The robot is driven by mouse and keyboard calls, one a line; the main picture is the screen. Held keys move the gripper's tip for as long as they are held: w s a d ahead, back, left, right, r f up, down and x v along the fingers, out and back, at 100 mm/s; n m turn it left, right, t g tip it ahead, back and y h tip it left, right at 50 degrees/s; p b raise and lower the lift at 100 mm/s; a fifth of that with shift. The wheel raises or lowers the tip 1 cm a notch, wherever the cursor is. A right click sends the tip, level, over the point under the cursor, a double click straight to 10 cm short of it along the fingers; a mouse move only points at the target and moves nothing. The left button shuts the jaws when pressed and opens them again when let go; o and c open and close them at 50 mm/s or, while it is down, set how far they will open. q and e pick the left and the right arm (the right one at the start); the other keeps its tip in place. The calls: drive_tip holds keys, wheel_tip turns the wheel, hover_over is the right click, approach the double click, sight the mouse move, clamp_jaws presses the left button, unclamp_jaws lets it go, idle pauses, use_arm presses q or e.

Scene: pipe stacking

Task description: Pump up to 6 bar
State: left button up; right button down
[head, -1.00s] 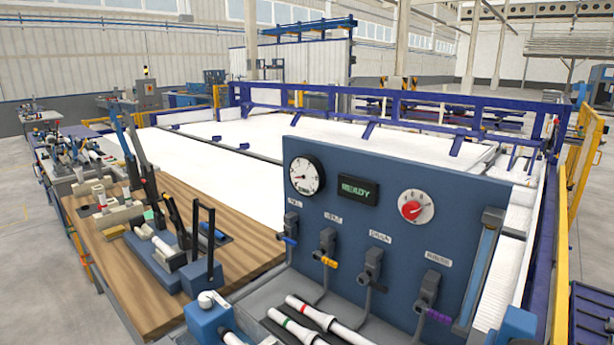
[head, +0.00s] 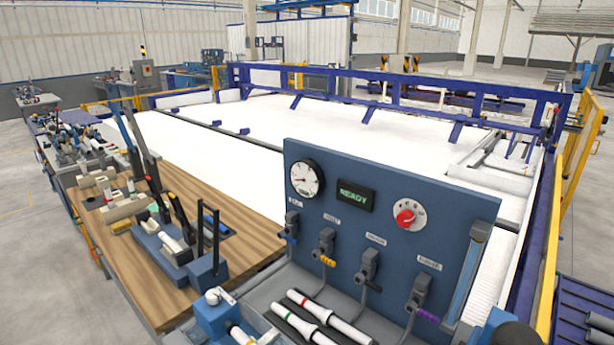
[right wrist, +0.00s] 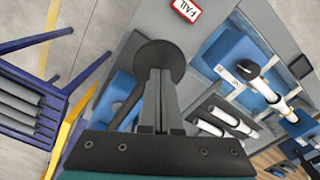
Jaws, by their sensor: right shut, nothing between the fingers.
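The blue test panel (head: 440,205) carries a round white gauge (head: 305,178), a display reading READY (head: 356,196) and a red selector knob (head: 405,217). The gauge reading is too small to tell. Several valves with coloured handles line the panel's lower part, among them an orange one (head: 328,261) and a purple one (head: 426,314). In the right wrist view my right gripper (right wrist: 160,74) is shut and empty, in front of a black round disc (right wrist: 160,52) beside a blue block (right wrist: 118,98). I cannot tell whether they touch. My left gripper is out of view.
White pipes with red (head: 318,313) and green bands lie below the panel. A wooden bench (head: 150,275) with tools and black upright levers stands at left. A FAIL label (right wrist: 187,8) and a purple-framed rack (right wrist: 30,105) show in the wrist view.

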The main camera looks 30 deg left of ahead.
wheel_tip(320, 180, down, 9)
drive_tip(key=b, duration=0.6)
wheel_tip(320, 180, up, 6)
drive_tip(key=p, duration=0.6)
drive_tip(key=shift+r+p, duration=0.2)
drive_tip(key=shift+p, duration=0.15)
drive_tip(key=shift+s+r, duration=0.1)
drive_tip(key=shift+r, duration=1.2)
